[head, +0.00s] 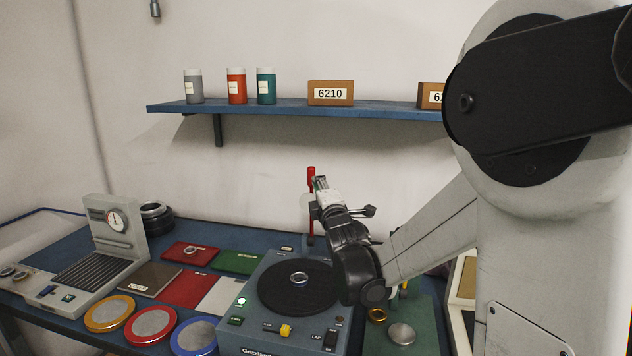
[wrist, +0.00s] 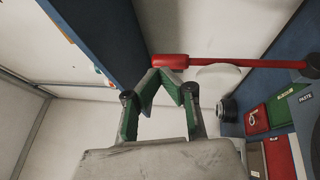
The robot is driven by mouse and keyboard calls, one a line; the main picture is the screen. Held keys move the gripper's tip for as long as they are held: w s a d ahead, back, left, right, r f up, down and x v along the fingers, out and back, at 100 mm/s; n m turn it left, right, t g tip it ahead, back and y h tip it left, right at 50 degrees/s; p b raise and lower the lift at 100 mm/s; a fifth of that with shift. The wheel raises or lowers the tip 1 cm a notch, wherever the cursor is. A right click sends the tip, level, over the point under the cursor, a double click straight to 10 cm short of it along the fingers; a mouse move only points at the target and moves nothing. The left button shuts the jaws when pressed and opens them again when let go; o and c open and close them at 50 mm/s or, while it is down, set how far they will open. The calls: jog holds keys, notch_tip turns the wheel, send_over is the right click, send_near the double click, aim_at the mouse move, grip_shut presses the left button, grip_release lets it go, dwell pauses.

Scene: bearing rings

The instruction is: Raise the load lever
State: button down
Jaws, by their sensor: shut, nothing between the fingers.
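The load lever (head: 311,172) is a red rod with a thicker red end, standing up behind the grey-blue lapping machine (head: 262,308). In the wrist view the lever (wrist: 215,61) lies across the picture, its thick end just beyond my fingertips. My gripper (head: 319,182) is beside the lever's upper end in the head view and covers part of the rod. In the wrist view my gripper (wrist: 158,76) has its fingertips together with nothing between them. I cannot tell whether they touch the lever. A metal ring (head: 299,279) lies on the machine's black plate.
A blue shelf (head: 270,108) with bottles and boxes runs along the wall above; its underside shows close by in the wrist view (wrist: 100,35).

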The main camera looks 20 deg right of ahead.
jog(key=s+a+f+m+g+y, duration=0.1)
jog(key=s+a+f+m+g, duration=0.3)
jog(key=s, duration=0.8)
jog(key=s+a+f+m+g+y, duration=0.1)
jog(key=s+a+f+m+g, duration=0.3)
jog(key=s, duration=0.9)
jog(key=s+a+f+m+g+y, duration=0.1)
jog(key=s+a+f+m+g, duration=0.3)
jog(key=s+m, duration=0.5)
jog(key=s+a+f, duration=0.1)
jog(key=s, duration=0.2)
jog(key=shift+s+g, duration=0.25)
jog(key=shift+g, duration=0.15)
